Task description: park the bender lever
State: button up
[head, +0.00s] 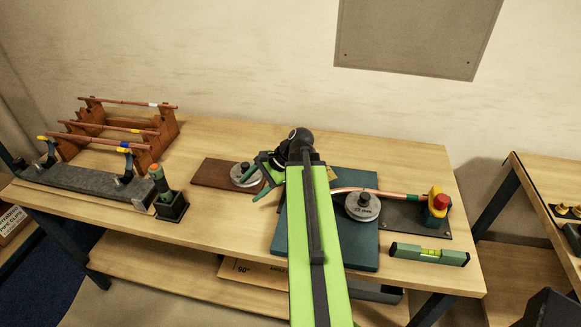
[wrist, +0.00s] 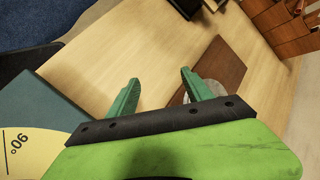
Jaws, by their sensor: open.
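My gripper (head: 251,184) is open and empty, left of the blue-green mat (head: 365,255), beside a grey disc (head: 240,177) with a black knob on a brown board (head: 208,173). In the wrist view the gripper (wrist: 160,77) is over bare tabletop. The brown board (wrist: 217,62) lies beyond the right finger, which partly hides the disc (wrist: 210,88). A second grey disc (head: 361,212), marked in mm, sits by the mat's right edge with a copper tube (head: 400,196) behind it. A red and yellow part (head: 437,202) stands at the tube's right end. I cannot make out the lever for certain; my arm hides part of the mat.
A wooden rack with copper tubes (head: 110,130) stands at the left behind a grey bar (head: 80,183). A black holder (head: 172,208) with a green, orange-topped tool stands near it. A green level (head: 429,254) lies front right. The front left-centre tabletop is clear.

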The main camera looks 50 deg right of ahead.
jog(key=s+d+m+t, duration=0.1)
jog(key=s+d+m, duration=0.1)
jog(key=d, duration=0.2)
jog(key=s+d+r+m+t+b, duration=0.1)
jog(key=s+d+m, duration=0.1)
jog(key=d, duration=0.2)
jog(key=s+d+r+m+t, duration=0.1)
jog(key=s+d+m+t, duration=0.1)
jog(key=d+m, duration=0.1)
jog(key=shift+s+d+h+b, duration=0.3)
jog(key=shift+d, duration=0.45)
jog(key=s+d+r+m+t+h+b, duration=0.1)
jog(key=s+d+r+m+t, duration=0.15)
jog(key=s+d, duration=0.2)
jog(key=s+d+r+m+t+h, duration=0.1)
jog(key=s+d+r+m, duration=0.1)
jog(key=s+d+m, duration=0.25)
jog(key=shift+n, duration=0.5)
jog(key=b+x, duration=0.6)
jog(key=x, duration=1)
jog(key=shift+w+d+f, duration=0.1)
jog(key=shift+w+f, duration=0.2)
jog(key=shift+f, duration=0.05)
jog(key=shift+w+f+b, duration=0.1)
jog(key=shift+w+b, duration=0.2)
jog(key=shift+w, duration=0.3)
grip_shut()
